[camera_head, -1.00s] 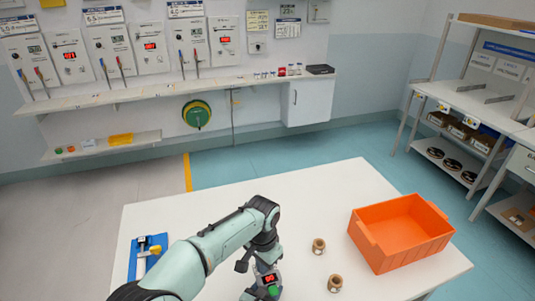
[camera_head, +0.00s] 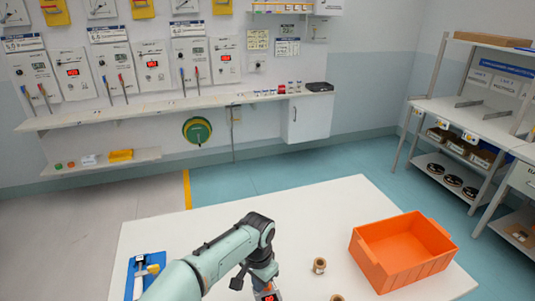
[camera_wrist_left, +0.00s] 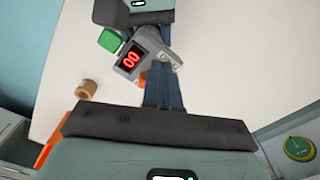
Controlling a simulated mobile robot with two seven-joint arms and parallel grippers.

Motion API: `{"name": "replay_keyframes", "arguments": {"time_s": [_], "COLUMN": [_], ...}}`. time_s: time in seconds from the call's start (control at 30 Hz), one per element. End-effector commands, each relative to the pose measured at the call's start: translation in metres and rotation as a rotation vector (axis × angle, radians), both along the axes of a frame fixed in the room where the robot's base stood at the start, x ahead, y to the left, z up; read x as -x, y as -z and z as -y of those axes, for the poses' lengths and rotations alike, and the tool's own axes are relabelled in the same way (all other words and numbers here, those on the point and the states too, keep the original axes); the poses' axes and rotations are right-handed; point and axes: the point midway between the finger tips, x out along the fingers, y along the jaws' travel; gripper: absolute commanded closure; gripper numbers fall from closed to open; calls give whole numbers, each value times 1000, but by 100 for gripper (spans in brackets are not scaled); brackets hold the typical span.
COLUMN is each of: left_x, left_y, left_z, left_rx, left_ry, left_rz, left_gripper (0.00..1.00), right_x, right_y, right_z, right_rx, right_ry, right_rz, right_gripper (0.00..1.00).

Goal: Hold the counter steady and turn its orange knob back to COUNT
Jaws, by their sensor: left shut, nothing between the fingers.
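The counter (camera_wrist_left: 140,58) is a grey box with a red lit display and a green part (camera_wrist_left: 114,40) on its corner. In the head view only its top (camera_head: 267,292) shows at the bottom edge, below my left wrist. A bit of the orange knob (camera_wrist_left: 143,79) shows beside my left fingertips. My left gripper (camera_wrist_left: 163,80) is shut and empty, its fingers close against the counter's near side; touching cannot be told. My right gripper (camera_wrist_left: 152,22) comes in from the top of the left wrist view at the counter's far side; its grip is unclear.
An orange bin (camera_head: 405,250) stands at the table's right. Brown spools (camera_head: 319,265) lie between it and my arm. A blue tool holder (camera_head: 147,272) lies at the left. The white table (camera_head: 190,232) is clear at the back.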

Motion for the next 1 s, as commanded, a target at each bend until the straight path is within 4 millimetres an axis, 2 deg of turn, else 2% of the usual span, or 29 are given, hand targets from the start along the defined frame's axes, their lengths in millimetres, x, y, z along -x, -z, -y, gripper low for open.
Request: {"name": "replay_keyframes", "arguments": {"time_s": [0.03,0.37,1.0], "left_x": [-2,-6,-2], "left_y": [0,0,-4], "left_z": [-1,-3,-10], "left_rx": [0,1,1], "left_ry": [-1,0,0], "left_rz": [1,3,1], "left_gripper": [100,100,100], "right_x": [3,3,3], "right_y": [5,5,5], "right_z": [0,0,0], "right_rx": [-2,-1,-1], "right_ry": [-1,-2,-2], "right_rz": [-13,-13,-13], "right_gripper": [78,78,78]}}
